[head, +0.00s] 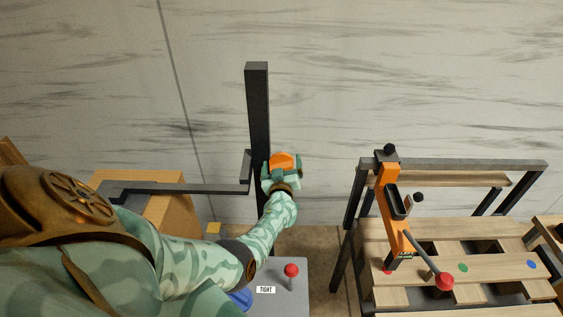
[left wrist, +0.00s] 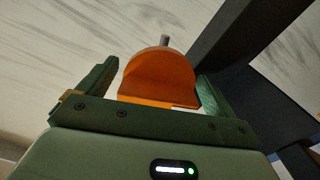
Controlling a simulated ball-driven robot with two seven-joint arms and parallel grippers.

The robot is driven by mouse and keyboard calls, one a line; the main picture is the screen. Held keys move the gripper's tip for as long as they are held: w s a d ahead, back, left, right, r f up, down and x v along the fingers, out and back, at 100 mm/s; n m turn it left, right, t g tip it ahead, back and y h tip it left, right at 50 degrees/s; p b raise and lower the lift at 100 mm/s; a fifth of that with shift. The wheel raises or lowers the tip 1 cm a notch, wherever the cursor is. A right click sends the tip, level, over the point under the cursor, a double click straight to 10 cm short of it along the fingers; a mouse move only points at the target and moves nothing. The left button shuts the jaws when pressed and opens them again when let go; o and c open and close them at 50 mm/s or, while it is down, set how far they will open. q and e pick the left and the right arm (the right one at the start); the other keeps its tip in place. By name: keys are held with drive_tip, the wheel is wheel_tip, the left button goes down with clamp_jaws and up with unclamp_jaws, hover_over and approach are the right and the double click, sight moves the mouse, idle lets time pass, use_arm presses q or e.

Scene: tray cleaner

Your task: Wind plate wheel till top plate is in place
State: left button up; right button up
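An orange piece with a rounded top (head: 283,161) sits at the dark upright post (head: 258,100); I take it for the plate wheel or its grip. In the left wrist view the orange piece (left wrist: 160,78) has a short grey pin at its top. My left gripper (head: 281,172) is around it, one finger on each side. In the left wrist view, my left gripper (left wrist: 155,90) has its fingers wide apart, with a narrow gap at the left finger; contact at the right finger is unclear. The top plate cannot be made out. My right gripper is not in view.
A grey box (head: 300,270) marked TIGHT carries a red-knobbed lever (head: 291,270). At right, a slatted wooden table (head: 375,240) holds an orange and black upright device (head: 392,215) with a red-ended lever (head: 445,282). A dark horizontal bar (head: 190,188) runs to the post.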

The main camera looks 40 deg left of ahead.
use_arm(q)
drive_tip(key=shift+r, duration=0.1)
drive_tip(key=shift+s+d, duration=0.2)
drive_tip(key=shift+s, duration=0.05)
drive_tip(key=p+v, duration=0.2)
drive_tip(key=v, duration=0.4)
drive_tip(key=shift+s+d+p, duration=0.25)
drive_tip(key=shift+s+p, duration=0.05)
